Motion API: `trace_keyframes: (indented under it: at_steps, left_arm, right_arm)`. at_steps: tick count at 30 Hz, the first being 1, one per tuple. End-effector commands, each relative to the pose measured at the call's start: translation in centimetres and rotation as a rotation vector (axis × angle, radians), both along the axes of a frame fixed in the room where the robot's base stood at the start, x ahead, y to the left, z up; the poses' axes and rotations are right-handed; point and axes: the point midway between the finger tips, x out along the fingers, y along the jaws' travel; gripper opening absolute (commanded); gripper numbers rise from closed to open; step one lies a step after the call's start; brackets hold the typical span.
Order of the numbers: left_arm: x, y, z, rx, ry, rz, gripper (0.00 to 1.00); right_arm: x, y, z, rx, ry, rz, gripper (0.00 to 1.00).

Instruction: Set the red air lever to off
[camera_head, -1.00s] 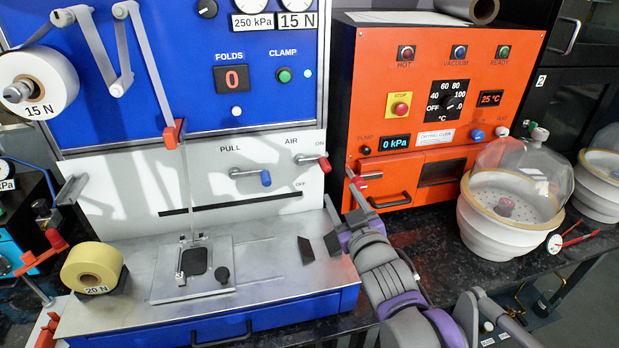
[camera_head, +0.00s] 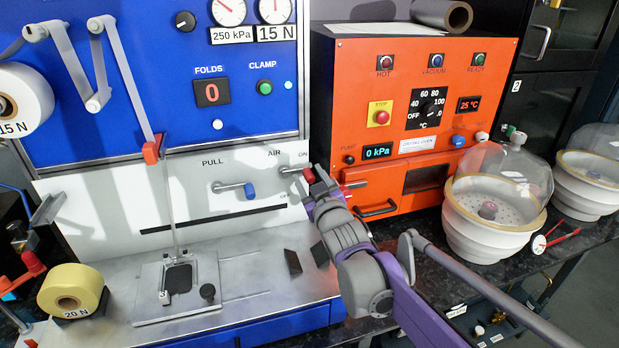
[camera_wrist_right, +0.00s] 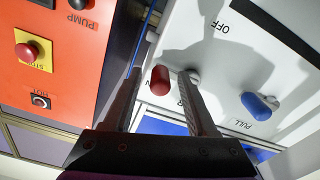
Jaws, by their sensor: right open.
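The red air lever (camera_head: 309,175) is on the white panel of the blue machine, its red tip beside the ON label and above the OFF label. My right gripper (camera_head: 317,184) is close to its tip and partly covers the space around it. In the right wrist view the red knob (camera_wrist_right: 160,80) shows between the two open fingers of my right gripper (camera_wrist_right: 159,84), with gaps on both sides. I cannot tell from the pictures whether either finger touches it. My left gripper is not in view.
The blue pull lever (camera_head: 249,190) sits left of the air lever on the same panel. The orange oven (camera_head: 340,100) stands close on the right, its red-tipped handle (camera_head: 352,185) near my gripper. A glass-domed desiccator (camera_head: 490,225) stands further right.

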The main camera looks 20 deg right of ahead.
Motion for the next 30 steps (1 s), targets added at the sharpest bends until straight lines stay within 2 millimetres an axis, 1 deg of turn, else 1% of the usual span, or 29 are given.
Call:
trace_keyframes:
  at_steps: [7, 8, 12, 14, 15, 17, 30]
  left_arm:
    - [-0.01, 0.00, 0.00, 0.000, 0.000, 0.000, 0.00]
    - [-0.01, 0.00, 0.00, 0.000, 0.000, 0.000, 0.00]
    - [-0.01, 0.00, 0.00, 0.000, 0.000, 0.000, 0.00]
    - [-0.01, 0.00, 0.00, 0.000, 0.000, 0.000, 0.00]
    - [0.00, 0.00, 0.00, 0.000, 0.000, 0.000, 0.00]
    - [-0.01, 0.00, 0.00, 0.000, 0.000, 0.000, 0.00]
    - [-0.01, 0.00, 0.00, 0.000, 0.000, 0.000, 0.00]
  right_arm:
    - [0.08, 0.01, 0.00, 0.000, 0.000, 0.000, 0.57]
    - [0.08, 0.01, 0.00, 0.000, 0.000, 0.000, 0.54]
    - [0.07, 0.01, 0.00, 0.000, 0.000, 0.000, 0.29]
    - [0.07, 0.01, 0.00, 0.000, 0.000, 0.000, 0.18]
    - [0.06, 0.01, 0.00, 0.000, 0.000, 0.000, 0.11]
    - [0.06, 0.01, 0.00, 0.000, 0.000, 0.000, 0.00]
    - [0.06, 0.01, -0.17, 0.032, 0.001, 0.000, 0.00]
